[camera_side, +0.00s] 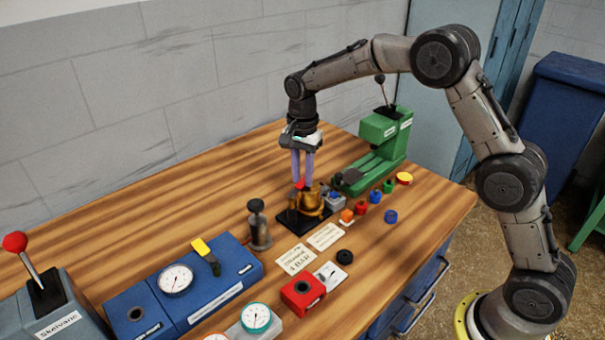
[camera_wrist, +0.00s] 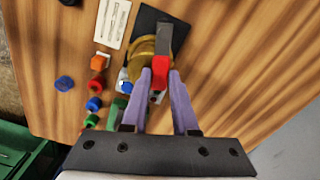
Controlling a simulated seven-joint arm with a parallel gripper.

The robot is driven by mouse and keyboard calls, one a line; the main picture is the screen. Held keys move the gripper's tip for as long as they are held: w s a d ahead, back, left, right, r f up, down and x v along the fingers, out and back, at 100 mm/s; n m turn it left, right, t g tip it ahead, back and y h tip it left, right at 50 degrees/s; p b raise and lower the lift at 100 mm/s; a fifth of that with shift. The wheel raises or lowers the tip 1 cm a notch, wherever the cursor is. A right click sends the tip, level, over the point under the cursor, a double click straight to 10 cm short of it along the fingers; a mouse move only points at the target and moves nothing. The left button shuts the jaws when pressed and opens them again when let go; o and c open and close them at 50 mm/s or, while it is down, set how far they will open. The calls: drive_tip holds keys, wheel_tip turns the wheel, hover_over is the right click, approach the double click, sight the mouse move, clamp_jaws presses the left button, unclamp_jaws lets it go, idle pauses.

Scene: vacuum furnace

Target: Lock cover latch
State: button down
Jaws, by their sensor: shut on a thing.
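The small vacuum furnace is a brass round body (camera_side: 313,204) on a black base plate (camera_side: 289,222). The brass body also shows in the wrist view (camera_wrist: 143,50), partly under a dark grey bar (camera_wrist: 164,38). A red latch tip (camera_wrist: 160,66) lies at the near end of that bar. It also shows in the side view (camera_side: 299,184). My gripper (camera_wrist: 160,76) points down over the furnace, with its two purple fingers closed on the red latch tip. The fingers (camera_side: 303,182) hide part of the latch in the side view, so I cannot tell whether it is locked.
Several small coloured caps, including an orange-red one (camera_side: 347,215), lie right of the furnace. A green press (camera_side: 385,145) stands behind it. A dark pump (camera_side: 258,225) and blue gauge box (camera_side: 185,285) stand to the left. Paper cards (camera_side: 296,258) lie in front.

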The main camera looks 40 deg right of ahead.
idle(0.9)
drive_tip(key=shift+s+d+m, duration=0.1)
drive_tip(key=shift+s+m, duration=0.3)
drive_tip(key=shift+m, duration=0.5)
drive_tip(key=shift+s+m, duration=0.4)
drive_tip(key=shift+m, duration=0.5)
drive_tip(key=c, duration=0.7)
unclamp_jaws()
drive_tip(key=shift+r, duration=0.1)
wheel_tip(320, 180, up, 14)
drive_tip(key=shift+f, duration=0.15)
